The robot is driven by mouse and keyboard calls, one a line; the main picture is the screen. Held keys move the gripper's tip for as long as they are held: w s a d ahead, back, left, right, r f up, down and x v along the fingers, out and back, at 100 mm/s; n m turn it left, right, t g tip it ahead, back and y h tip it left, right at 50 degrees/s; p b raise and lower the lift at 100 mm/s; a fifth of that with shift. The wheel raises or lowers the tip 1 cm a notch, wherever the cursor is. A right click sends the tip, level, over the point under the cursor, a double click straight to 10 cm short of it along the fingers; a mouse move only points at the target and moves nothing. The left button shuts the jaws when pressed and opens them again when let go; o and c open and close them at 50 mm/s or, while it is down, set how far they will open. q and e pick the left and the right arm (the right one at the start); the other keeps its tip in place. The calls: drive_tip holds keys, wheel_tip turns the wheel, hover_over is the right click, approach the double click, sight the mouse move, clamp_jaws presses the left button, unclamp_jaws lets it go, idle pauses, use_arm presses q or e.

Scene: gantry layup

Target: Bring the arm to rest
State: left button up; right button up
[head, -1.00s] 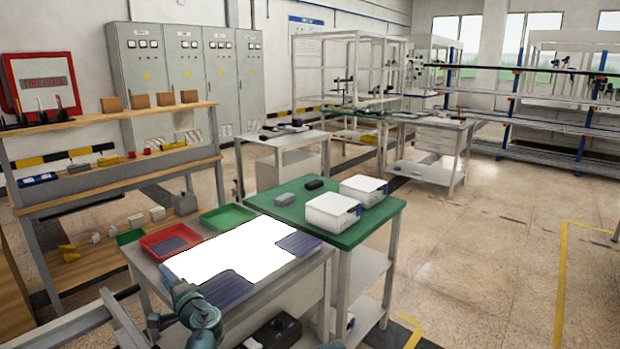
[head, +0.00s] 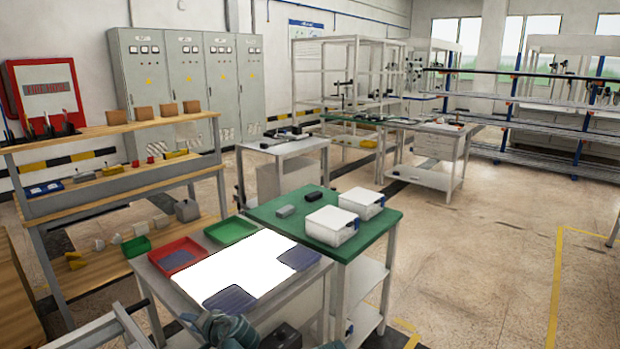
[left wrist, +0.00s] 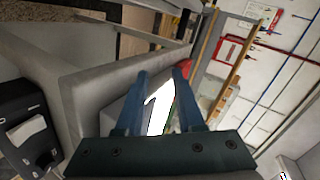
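My left arm shows at the bottom of the head view, low in front of the near table (head: 310,284). Its gripper is mostly cut off there. In the left wrist view my left gripper (left wrist: 160,75) has its two blue fingers apart with nothing between them. A bright white panel (head: 240,262) lies on the near table. One dark blue ribbed sheet (head: 230,299) lies at its front corner and another (head: 298,258) at its right corner. A little of what may be my right arm shows at the bottom edge; its gripper is not visible.
A red tray (head: 196,244) with a dark sheet in it and a green tray (head: 249,231) sit at the table's back edge. A green-topped table (head: 268,212) with two white boxes adjoins it. Wooden shelving (head: 110,130) stands at left. The floor at right is open.

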use_arm(q)
drive_tip(key=s+d+g+h+p, duration=0.4)
drive_tip(key=s+d+p, duration=0.1)
drive_tip(key=s+d, duration=0.4)
drive_tip(key=s+d+r+g+h+p, duration=0.1)
drive_tip(key=s+d+g+h+p, duration=0.3)
drive_tip(key=s+d, duration=0.5)
drive_tip(key=d+p, duration=0.2)
drive_tip(key=d, duration=0.3)
drive_tip(key=shift+s+d+h, duration=0.15)
drive_tip(key=shift+d+h, duration=0.15)
drive_tip(key=shift+h, duration=0.1)
use_arm(e)
wheel_tip(320, 180, up, 13)
use_arm(q)
drive_tip(key=shift+r, duration=0.1)
use_arm(e)
drive_tip(key=shift+w+r, duration=0.1)
drive_tip(key=shift+r, duration=0.05)
